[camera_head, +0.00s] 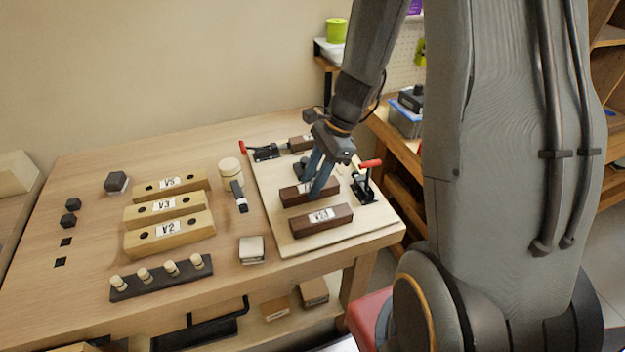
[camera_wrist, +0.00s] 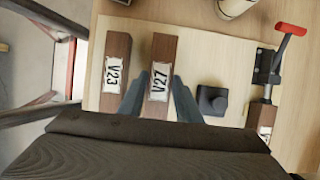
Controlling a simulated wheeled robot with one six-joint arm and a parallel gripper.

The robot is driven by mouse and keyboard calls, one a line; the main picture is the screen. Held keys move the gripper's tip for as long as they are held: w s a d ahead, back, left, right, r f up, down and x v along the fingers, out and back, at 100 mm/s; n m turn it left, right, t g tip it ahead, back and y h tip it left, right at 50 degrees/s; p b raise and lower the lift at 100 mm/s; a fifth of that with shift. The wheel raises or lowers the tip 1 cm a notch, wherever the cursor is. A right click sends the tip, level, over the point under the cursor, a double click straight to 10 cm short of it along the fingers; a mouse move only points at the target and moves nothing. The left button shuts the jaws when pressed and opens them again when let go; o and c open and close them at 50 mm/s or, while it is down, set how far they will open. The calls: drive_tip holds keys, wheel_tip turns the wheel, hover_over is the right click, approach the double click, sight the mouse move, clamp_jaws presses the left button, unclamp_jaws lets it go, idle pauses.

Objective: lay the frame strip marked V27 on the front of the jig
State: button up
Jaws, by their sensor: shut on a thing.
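The jig is a pale wooden board (camera_head: 265,201) on the right of the bench; it fills much of the wrist view (camera_wrist: 215,60).
Red-handled clamps (camera_head: 266,153) (camera_head: 366,182) stand at the board's back left and right. A third brown strip (camera_head: 300,143) lies at the back. Left are tan blocks (camera_head: 168,235), a peg rack (camera_head: 160,281), a pale cylinder (camera_head: 231,173) and dark cubes (camera_head: 69,220).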

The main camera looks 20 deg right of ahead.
drive_tip(key=shift+f+b, duration=0.35)
drive_tip(key=shift+f, duration=0.7)
idle(1.1)
drive_tip(key=o, duration=1.4)
drive_tip(key=shift+c, duration=0.2)
drive_tip(key=shift+p+v, duration=3.25)
drive_tip(key=shift+v, duration=0.3)
